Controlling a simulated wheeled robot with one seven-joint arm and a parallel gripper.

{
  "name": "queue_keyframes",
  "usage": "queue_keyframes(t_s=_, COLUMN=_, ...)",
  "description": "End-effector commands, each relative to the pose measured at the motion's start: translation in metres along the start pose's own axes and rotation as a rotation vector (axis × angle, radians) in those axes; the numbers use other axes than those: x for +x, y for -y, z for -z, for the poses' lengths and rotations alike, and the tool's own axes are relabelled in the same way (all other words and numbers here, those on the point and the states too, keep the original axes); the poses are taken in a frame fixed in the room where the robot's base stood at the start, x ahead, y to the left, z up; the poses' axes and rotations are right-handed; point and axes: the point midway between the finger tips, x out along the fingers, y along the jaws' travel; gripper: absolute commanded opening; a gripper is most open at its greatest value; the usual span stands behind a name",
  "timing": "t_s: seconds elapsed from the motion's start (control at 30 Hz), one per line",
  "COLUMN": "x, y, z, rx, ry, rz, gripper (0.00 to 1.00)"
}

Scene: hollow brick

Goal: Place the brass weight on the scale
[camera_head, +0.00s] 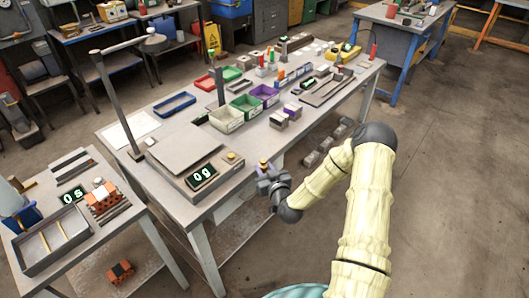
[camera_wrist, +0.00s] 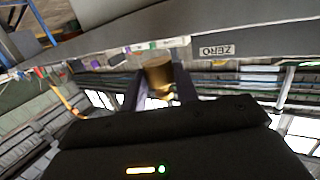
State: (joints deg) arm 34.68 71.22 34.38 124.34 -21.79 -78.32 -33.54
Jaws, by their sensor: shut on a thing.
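The scale has a flat grey platform (camera_head: 180,146) and a display (camera_head: 202,177) that reads "0g". It stands at the near end of the workbench, and its platform looks bare. My gripper (camera_head: 264,170) is off the bench's near side, to the right of the scale. In the wrist view it is shut on the brass weight (camera_wrist: 158,76), a small gold cylinder between the two fingers. The weight also shows small at the fingertips in the head view (camera_head: 263,163). The grey scale body (camera_wrist: 225,45) with a "ZERO" label fills the top of the wrist view.
Green (camera_head: 226,119) and purple (camera_head: 264,94) bins stand behind the scale. A lamp post (camera_head: 110,100) rises at its left. A small brass-coloured knob (camera_head: 231,157) is at the scale's right corner.

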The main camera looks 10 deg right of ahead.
Motion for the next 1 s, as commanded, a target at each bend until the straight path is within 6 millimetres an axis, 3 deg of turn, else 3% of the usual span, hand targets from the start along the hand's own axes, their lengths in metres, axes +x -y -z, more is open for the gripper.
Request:
queue_keyframes(t_s=0.03, x=-0.003, y=0.002, z=-0.024, rx=0.008, ry=0.007, rz=-0.020, gripper=0.02)
queue_keyframes(t_s=0.2, x=-0.011, y=0.005, z=-0.097, rx=0.007, ry=0.015, rz=-0.094, gripper=0.02)
queue_keyframes(t_s=0.4, x=-0.015, y=0.006, z=-0.153, rx=0.005, ry=0.015, rz=-0.135, gripper=0.02)
queue_keyframes(t_s=0.6, x=-0.017, y=0.007, z=-0.179, rx=0.005, ry=0.015, rz=-0.150, gripper=0.02)
queue_keyframes(t_s=1.0, x=-0.018, y=0.004, z=-0.181, rx=0.005, ry=0.015, rz=-0.158, gripper=0.02)
